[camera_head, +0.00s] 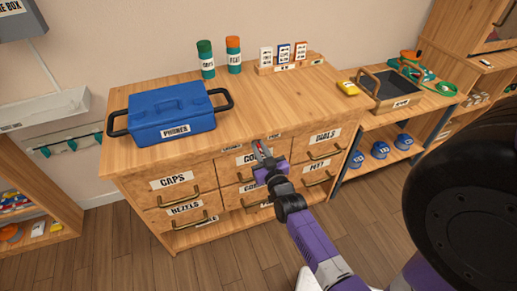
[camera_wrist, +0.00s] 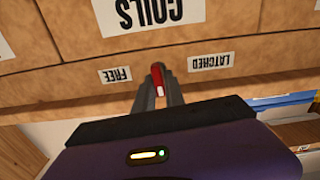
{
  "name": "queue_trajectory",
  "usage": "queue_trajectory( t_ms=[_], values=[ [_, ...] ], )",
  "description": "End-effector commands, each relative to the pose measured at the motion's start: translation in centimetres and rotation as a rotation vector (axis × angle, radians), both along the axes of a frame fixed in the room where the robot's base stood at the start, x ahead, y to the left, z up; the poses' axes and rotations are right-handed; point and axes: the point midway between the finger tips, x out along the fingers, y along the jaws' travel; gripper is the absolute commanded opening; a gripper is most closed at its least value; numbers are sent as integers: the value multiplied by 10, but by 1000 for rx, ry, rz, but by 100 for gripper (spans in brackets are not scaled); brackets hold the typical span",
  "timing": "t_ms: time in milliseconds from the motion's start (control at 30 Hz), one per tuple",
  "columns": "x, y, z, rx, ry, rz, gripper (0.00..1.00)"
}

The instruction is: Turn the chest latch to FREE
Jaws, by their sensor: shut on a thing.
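The chest latch is a small red piece with a white mark, seen in the wrist view (camera_wrist: 157,78) on the wooden front of the chest (camera_head: 132,166). My gripper (camera_wrist: 158,90) is shut on the latch, its fingers on either side. In the wrist view, which is upside down, the FREE label (camera_wrist: 115,75) is left of the latch and the LATCHED label (camera_wrist: 210,62) is right of it. The latch lies between the two, its exact angle partly hidden by the fingers. In the head view my gripper (camera_head: 263,152) reaches the chest's upper front, covering most of the latch.
Labelled drawers with brass handles, such as CAPS (camera_head: 175,181), surround the gripper. A blue case (camera_head: 172,115) and two green-based canisters (camera_head: 206,60) stand on top. A lower shelf unit (camera_head: 405,100) stands at the right. Floor (camera_head: 105,250) in front is clear.

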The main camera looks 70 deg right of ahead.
Motion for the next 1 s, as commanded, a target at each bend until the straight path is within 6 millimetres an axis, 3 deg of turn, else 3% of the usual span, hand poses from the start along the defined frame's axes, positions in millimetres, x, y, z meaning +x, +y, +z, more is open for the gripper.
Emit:
queue_trajectory(
  t_ms=[600, 1000],
  values=[
    [-4, -2, -3, 374, -436, 2, 0],
    [-6, -4, -3, 531, -621, 1, 0]
  ],
)
